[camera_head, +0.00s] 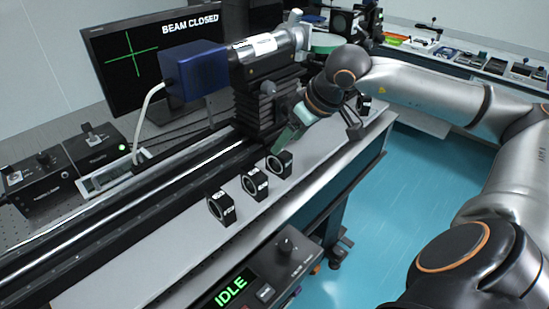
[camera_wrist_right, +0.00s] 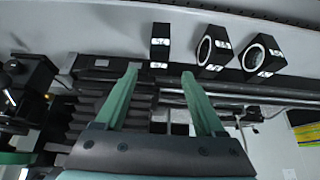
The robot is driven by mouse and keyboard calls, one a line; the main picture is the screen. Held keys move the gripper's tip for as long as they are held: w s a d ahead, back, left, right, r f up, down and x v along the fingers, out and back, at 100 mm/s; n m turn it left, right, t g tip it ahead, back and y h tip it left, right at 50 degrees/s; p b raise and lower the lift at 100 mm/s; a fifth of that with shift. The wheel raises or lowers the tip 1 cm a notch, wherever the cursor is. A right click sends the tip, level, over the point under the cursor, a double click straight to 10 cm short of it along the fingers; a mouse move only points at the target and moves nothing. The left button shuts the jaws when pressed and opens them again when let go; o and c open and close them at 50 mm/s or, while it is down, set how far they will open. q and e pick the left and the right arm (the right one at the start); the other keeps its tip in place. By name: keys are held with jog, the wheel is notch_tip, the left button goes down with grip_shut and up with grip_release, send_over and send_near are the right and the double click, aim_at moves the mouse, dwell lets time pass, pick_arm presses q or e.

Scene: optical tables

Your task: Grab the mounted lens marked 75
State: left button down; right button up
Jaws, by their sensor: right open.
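Three black mounted lenses with small white labels stand in a row on the pale bench strip: a near one (camera_head: 221,207), a middle one (camera_head: 255,184) and a far one (camera_head: 280,164). I cannot read the labels clearly enough to tell which is marked 75. My right gripper (camera_head: 291,134) is above and just beyond the far lens, partly in front of the rail stage. In the right wrist view, the gripper (camera_wrist_right: 160,73) is open and empty. One mounted lens (camera_wrist_right: 160,47) lies ahead between the fingertip lines; two others (camera_wrist_right: 214,52) (camera_wrist_right: 264,58) stand to its right. My left gripper is not in view.
A dark rail (camera_head: 130,202) runs behind the lenses and carries a silver and blue camera (camera_head: 195,70). A control box reading IDLE (camera_head: 262,278) stands at the front. Another small dark mount (camera_head: 364,103) is beyond my right wrist. The strip left of the near lens is clear.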

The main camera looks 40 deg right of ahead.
aim_at(274, 158)
jog(key=p+x, duration=0.1)
jog(key=x, duration=0.9)
jog(key=shift+d, duration=0.15)
jog(key=shift+r, duration=0.1)
grip_shut()
dwell(0.4)
